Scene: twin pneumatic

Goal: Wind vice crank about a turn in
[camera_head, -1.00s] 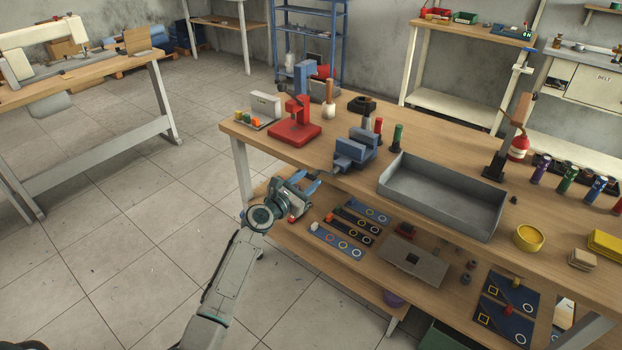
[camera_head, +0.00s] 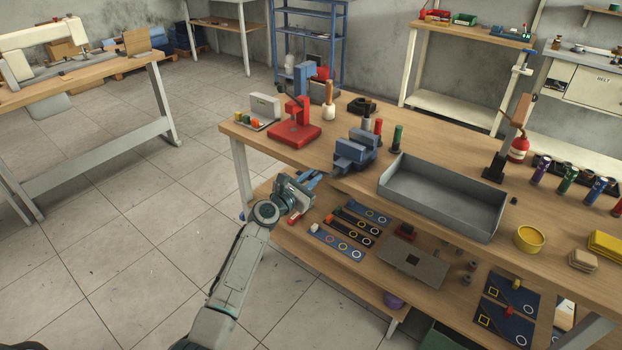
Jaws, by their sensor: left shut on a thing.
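The blue-grey vice (camera_head: 356,152) stands at the front edge of the wooden workbench, left of the grey tray. My left gripper (camera_head: 312,181) is just in front of and below the vice, by the bench's front edge. Its blue fingers point up and right toward the vice. It is shut on the vice crank, which is too small and too covered by the gripper to make out clearly. My right gripper is not in view.
A grey tray (camera_head: 440,205) sits right of the vice on the bench. A red press (camera_head: 295,130) stands behind left, with red and green handled tools (camera_head: 397,137) behind the vice. A lower shelf below holds dark strips (camera_head: 352,230). Open floor lies left.

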